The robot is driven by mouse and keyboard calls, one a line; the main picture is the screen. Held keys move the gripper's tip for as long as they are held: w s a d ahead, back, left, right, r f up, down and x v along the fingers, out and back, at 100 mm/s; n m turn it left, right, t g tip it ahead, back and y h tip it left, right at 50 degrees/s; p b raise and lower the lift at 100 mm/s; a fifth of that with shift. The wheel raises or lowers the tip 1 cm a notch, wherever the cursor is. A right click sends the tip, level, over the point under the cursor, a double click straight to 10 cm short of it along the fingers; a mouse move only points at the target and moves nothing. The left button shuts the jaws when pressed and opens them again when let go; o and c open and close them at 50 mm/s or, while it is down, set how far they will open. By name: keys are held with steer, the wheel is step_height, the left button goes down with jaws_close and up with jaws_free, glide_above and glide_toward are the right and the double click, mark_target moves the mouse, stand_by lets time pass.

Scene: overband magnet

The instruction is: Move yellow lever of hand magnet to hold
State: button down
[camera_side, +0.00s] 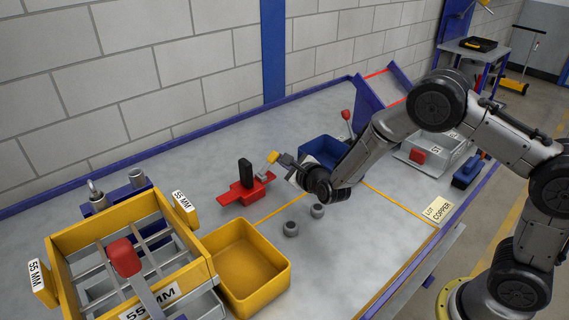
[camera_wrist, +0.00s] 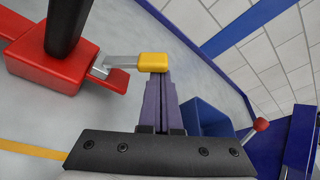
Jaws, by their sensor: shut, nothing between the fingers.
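The hand magnet (camera_side: 246,190) is a red body with a black upright handle, lying on the grey table; it also shows at the upper left of the wrist view (camera_wrist: 50,65). Its yellow lever (camera_side: 272,157) sticks out to the right on a grey metal arm. In the wrist view the yellow lever tip (camera_wrist: 153,62) is right at the ends of my fingers. My gripper (camera_side: 284,160) is shut with its two fingers together and nothing between them. The fingertips (camera_wrist: 158,76) touch or nearly touch the yellow tip; I cannot tell which.
A blue bin (camera_side: 322,150) stands behind my gripper, with a red-knobbed lever (camera_side: 346,115) near it. Two grey round pieces (camera_side: 291,229) lie in front. A yellow bin (camera_side: 246,265) and a yellow sieve frame (camera_side: 70,250) stand at left front. A blue rim edges the table.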

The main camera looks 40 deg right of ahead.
steer(key=shift+a+r, duration=0.2)
steer(key=shift+r, duration=0.15)
stand_by(0.6)
steer(key=shift+s+a+r, duration=0.1)
steer(key=shift+s+a, duration=0.05)
steer(key=shift+s, duration=0.05)
steer(key=v, duration=0.9)
steer(key=shift+s+a+f, duration=0.2)
steer(key=shift+s+a, duration=0.1)
steer(key=shift+a, duration=0.1)
